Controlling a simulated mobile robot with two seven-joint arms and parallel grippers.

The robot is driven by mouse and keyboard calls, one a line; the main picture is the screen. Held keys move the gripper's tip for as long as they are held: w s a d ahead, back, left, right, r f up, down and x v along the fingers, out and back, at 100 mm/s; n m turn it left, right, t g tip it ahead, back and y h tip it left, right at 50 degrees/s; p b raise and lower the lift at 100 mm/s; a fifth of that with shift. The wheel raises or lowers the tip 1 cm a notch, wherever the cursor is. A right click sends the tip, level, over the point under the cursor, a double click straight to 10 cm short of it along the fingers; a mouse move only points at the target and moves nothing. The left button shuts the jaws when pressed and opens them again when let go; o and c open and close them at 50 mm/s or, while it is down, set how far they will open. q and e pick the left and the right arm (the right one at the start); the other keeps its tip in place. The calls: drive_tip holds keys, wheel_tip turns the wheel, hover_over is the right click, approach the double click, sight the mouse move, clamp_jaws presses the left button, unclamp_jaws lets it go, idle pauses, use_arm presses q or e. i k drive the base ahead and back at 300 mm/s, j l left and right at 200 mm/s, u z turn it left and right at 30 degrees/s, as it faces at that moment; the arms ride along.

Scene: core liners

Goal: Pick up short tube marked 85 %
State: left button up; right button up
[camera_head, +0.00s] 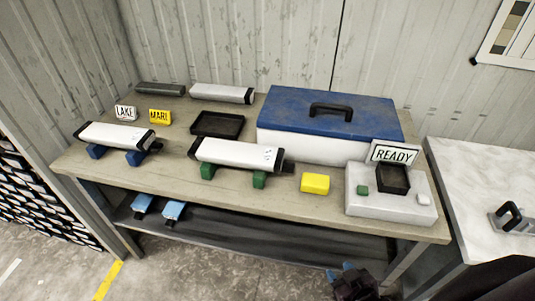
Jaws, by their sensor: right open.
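Several tubes lie on the workbench, and no "85 %" mark can be read on any. A white tube with black ends (112,135) rests on blue supports at the left. Another white tube (235,152), with small dark marks near its right end, rests on green supports in the middle. A white tube (220,93) and a dark tube (160,88) lie at the back. My right gripper (341,271), with blue fingertips, is open at the bottom edge, below and in front of the bench, apart from all tubes. My left gripper is not in view.
A blue-lidded box (325,113) stands behind a white READY unit (370,205). A black tray (217,124), LAKE card (125,112), MARL card (160,116) and yellow block (315,183) share the bench. Two blue items (174,210) are on the lower shelf. A marble-topped table (475,185) adjoins right.

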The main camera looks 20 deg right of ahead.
sight(125, 137)
drive_tip(key=j+z, duration=0.1)
drive_tip(key=z, duration=0.25)
drive_tip(key=j+z, duration=0.1)
drive_tip(key=z, duration=0.25)
drive_tip(key=j+z, duration=0.1)
drive_tip(key=z, duration=0.25)
drive_tip(key=j+z, duration=0.3)
drive_tip(key=k+j+z, duration=0.1)
drive_tip(key=j+z, duration=0.25)
drive_tip(key=j, duration=0.15)
drive_tip(key=k+j+z, duration=0.15)
drive_tip(key=j, duration=0.25)
drive_tip(key=k+j+z, duration=0.15)
drive_tip(key=j, duration=0.25)
drive_tip(key=k+j, duration=0.1)
drive_tip(key=j, duration=0.2)
drive_tip(key=k+j, duration=0.25)
drive_tip(key=j, duration=0.3)
